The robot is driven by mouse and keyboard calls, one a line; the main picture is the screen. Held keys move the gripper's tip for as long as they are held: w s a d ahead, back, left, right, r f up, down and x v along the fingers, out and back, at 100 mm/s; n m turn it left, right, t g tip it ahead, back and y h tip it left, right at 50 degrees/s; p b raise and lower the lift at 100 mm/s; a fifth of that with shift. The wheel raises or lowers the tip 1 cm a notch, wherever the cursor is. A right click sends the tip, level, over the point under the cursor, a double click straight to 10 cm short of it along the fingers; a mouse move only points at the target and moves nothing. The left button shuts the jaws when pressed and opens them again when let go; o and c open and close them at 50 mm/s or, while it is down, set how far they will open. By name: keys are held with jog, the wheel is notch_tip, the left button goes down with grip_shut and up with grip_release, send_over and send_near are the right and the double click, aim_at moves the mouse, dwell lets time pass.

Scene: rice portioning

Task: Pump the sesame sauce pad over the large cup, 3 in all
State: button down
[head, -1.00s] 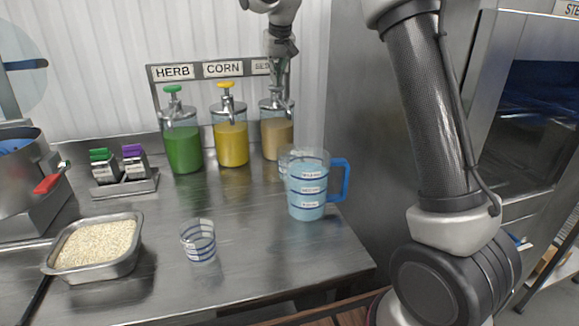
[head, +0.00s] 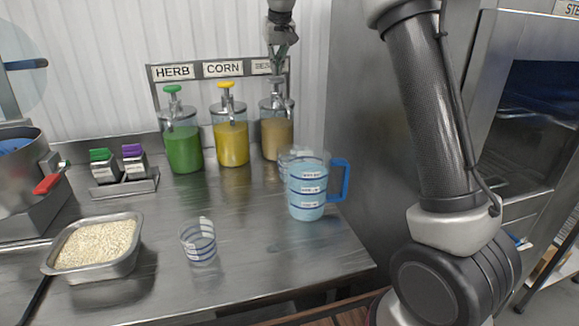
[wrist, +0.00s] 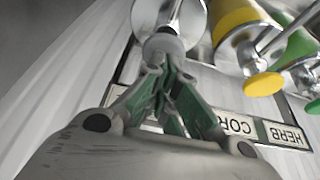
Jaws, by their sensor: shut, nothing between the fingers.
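The sesame dispenser (head: 277,138), a clear jar of tan sauce, stands at the right end of the sauce row under a partly covered sign. Its grey pump pad (wrist: 163,46) shows in the wrist view right at my fingertips. My gripper (head: 279,70) is shut and empty, pointing down over that pump; I cannot tell whether it touches the pad. It also shows in the wrist view (wrist: 160,68). A clear cup (head: 284,158) stands in front of the sesame jar, mostly hidden by the blue measuring jug. A smaller-looking clear cup with blue bands (head: 199,243) stands at the front.
The blue-filled jug (head: 306,190) stands close in front of the sesame jar. Green herb (head: 183,145) and yellow corn (head: 231,143) dispensers are to its left. A rice tray (head: 125,262) sits front left. The counter's middle is clear.

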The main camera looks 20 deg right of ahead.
aim_at(276, 79)
jog(key=shift+f, duration=0.15)
jog(key=shift+f, duration=1.6)
jog(key=shift+r, duration=1.7)
jog(key=shift+f, duration=0.15)
jog(key=shift+f, duration=1.55)
jog(key=shift+r, duration=1.7)
